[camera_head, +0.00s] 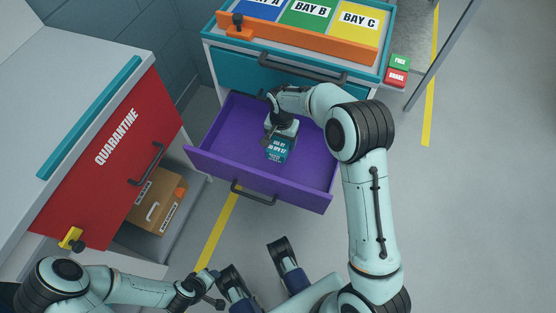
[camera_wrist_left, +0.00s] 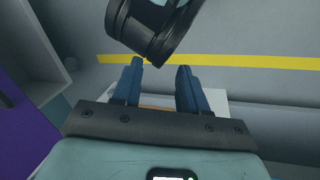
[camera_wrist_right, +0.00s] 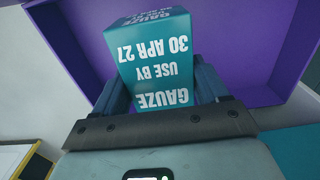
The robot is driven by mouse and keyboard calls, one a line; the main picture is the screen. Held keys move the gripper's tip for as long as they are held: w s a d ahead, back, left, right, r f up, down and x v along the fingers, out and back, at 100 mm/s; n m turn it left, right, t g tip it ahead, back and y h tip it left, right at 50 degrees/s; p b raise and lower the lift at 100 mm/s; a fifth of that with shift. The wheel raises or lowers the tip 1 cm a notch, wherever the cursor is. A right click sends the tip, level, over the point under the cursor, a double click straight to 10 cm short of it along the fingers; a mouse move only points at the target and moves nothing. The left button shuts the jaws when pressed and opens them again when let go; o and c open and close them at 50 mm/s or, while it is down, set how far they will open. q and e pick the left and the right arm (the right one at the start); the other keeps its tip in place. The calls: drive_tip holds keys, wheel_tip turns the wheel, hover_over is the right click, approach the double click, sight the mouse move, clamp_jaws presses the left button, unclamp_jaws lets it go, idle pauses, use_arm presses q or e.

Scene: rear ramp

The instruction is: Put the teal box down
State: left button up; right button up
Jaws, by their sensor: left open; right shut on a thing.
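The teal box (camera_head: 279,151), printed "GAUZE, USE BY 30 APR 27", is in my right gripper (camera_head: 272,138) over the open purple drawer (camera_head: 314,165). In the right wrist view the teal box (camera_wrist_right: 165,60) sits between the two fingers of my right gripper (camera_wrist_right: 165,95), with the purple drawer wall behind it. I cannot tell whether its underside touches the drawer floor. My left gripper (camera_wrist_left: 157,78) is open and empty, low at the front, away from the drawer; the floor shows beyond its fingers.
The drawer belongs to a cabinet topped by BAY A, BAY B (camera_head: 310,12) and BAY C trays behind an orange bar (camera_head: 300,38). Left stands a red QUARANTINE cabinet (camera_head: 105,150) with a cardboard box (camera_head: 157,199) below. Open floor lies right, with yellow lines.

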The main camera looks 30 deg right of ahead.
wheel_tip(320, 180, down, 11)
drive_tip(key=shift+f+b, duration=0.1)
drive_tip(key=shift+b, duration=1)
wheel_tip(320, 180, down, 4)
drive_tip(key=shift+f+b, duration=0.1)
drive_tip(key=shift+b, duration=0.4)
use_arm(q)
drive_tip(key=w+a+f+t+y, duration=0.1)
drive_tip(key=w+a+f, duration=0.1)
drive_tip(key=w+f, duration=0.2)
drive_tip(key=shift+w+a, duration=0.4)
use_arm(e)
drive_tip(key=o, duration=1.1)
use_arm(q)
drive_tip(key=shift+s+f, duration=0.2)
use_arm(e)
drive_tip(key=shift+o, duration=0.2)
